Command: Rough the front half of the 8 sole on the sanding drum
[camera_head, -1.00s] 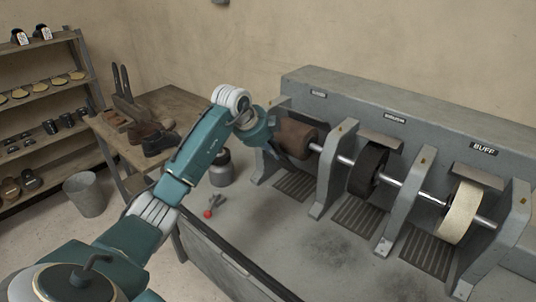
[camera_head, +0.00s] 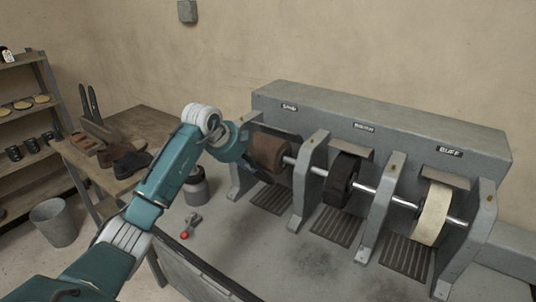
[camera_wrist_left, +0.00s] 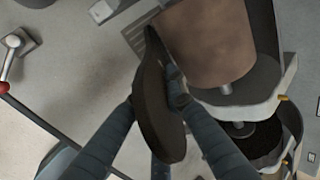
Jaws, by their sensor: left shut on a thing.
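The brown sanding drum (camera_head: 269,151) is at the left end of the machine's shaft, under the SAND label (camera_head: 289,106). In the left wrist view the drum (camera_wrist_left: 208,42) fills the top right. In the head view my left gripper (camera_head: 235,146) is just left of the drum, and the sole is hidden.
A black wheel (camera_head: 340,178) and a pale buff wheel (camera_head: 432,214) share the shaft, between grey upright brackets. A grey jar (camera_head: 196,188) and a red-knobbed lever (camera_head: 189,228) stand near my forearm. A wooden bench with shoes (camera_head: 131,163) is at left.

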